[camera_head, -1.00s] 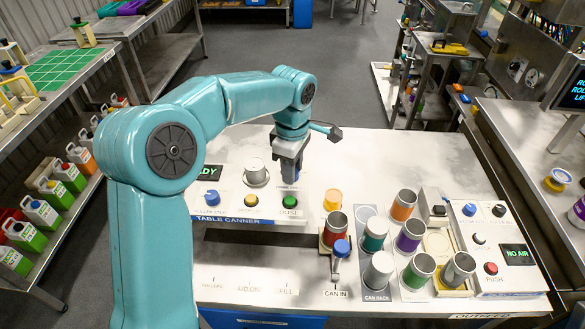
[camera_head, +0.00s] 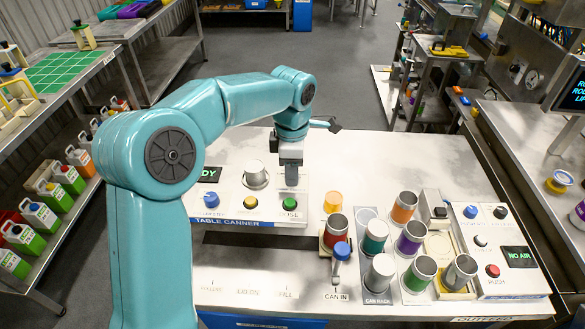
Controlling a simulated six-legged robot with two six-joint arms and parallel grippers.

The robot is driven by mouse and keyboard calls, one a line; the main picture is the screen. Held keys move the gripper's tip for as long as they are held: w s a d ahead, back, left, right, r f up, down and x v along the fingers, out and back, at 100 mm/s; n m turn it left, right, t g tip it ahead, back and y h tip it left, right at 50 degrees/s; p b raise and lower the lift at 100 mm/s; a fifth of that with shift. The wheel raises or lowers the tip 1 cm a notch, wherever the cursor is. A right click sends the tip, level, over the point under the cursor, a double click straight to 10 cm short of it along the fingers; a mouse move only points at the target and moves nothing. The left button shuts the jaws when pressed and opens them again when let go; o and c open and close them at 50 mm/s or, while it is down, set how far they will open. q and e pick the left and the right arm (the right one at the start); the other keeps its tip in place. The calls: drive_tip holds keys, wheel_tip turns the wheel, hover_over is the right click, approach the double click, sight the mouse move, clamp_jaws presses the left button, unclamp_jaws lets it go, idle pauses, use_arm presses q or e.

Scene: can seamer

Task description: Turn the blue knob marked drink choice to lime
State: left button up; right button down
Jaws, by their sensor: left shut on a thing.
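My left gripper (camera_head: 291,176) points straight down at the back right of the white table canner panel (camera_head: 228,208), just behind the green button (camera_head: 289,202). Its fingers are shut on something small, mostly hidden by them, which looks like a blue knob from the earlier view. The knob's label and pointer cannot be read here. Another blue knob (camera_head: 211,200) stands at the panel's front left, apart from the gripper; its label is too blurred to read. My right gripper is not in view.
A yellow button (camera_head: 250,203) and a silver knob (camera_head: 255,175) sit left of the gripper, near a green-lit display (camera_head: 209,174). An orange piece (camera_head: 333,201) and several cans stand to the right. The table behind the gripper is clear.

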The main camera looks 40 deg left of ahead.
use_arm(q)
drive_tip(key=shift+a, duration=0.1)
drive_tip(key=o, duration=1)
drive_tip(key=shift+o, duration=0.2)
drive_tip(key=shift+r, duration=0.1)
drive_tip(key=shift+r, duration=0.3)
wheel_tip(320, 180, up, 16)
drive_tip(key=p, duration=0.2)
drive_tip(key=shift+f, duration=0.25)
drive_tip(key=shift+s, duration=0.1)
